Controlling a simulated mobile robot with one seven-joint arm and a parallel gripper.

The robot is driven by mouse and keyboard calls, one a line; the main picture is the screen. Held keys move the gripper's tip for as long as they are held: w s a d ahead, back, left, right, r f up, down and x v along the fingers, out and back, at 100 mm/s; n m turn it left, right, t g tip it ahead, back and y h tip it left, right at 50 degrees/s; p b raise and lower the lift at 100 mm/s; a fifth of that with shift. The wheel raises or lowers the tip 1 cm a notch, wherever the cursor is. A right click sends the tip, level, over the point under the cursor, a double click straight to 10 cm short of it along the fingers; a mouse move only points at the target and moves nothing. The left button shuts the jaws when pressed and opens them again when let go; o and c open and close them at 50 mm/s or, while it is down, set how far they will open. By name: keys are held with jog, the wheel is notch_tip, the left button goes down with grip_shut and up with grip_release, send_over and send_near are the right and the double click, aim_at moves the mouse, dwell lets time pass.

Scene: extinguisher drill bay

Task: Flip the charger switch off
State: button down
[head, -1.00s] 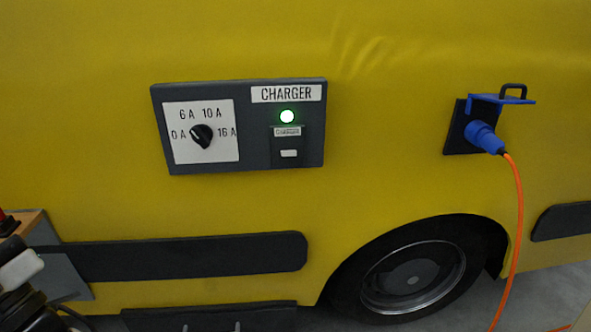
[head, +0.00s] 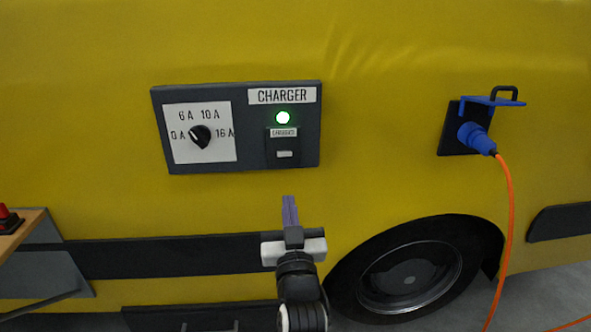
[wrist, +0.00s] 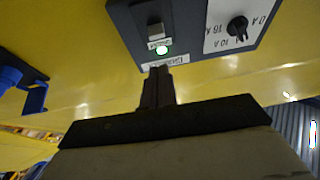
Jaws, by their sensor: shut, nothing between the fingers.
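The charger panel (head: 243,160) is a dark box on the yellow vehicle side. The charger switch (head: 284,154) is a small light rocker at its lower right, under a lit green lamp (head: 283,118). In the wrist view the panel appears upside down, with the switch (wrist: 155,31) beyond the lamp (wrist: 162,50). My gripper (head: 289,200) is shut and empty, fingers pointing up, below the switch in the head view. In the wrist view its fingertips (wrist: 158,70) overlap the panel's label edge; I cannot tell whether they touch.
A rotary dial (head: 200,137) sits on the panel's left. A blue plug (head: 475,137) with an orange cable (head: 508,220) is at the right. A wheel (head: 408,272) and dark trim strip (head: 170,257) lie below. A table corner with a red button (head: 8,218) is at far left.

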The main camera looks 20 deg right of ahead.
jog(key=shift+s+d+f, duration=0.1)
jog(key=shift+d+f, duration=0.05)
jog(key=shift+d, duration=0.15)
jog(key=p, duration=0.5)
send_near(286, 156)
notch_tip(286, 156, up, 4)
jog(key=w, duration=0.3)
jog(key=w+d+f, duration=0.1)
jog(key=shift+w+d+f+p, duration=0.1)
jog(key=shift+w+f+p, duration=0.1)
jog(key=shift+w+p, duration=0.1)
jog(key=shift+w+d+f, duration=0.1)
jog(key=shift+w+f, duration=0.15)
jog(key=shift+w, duration=0.05)
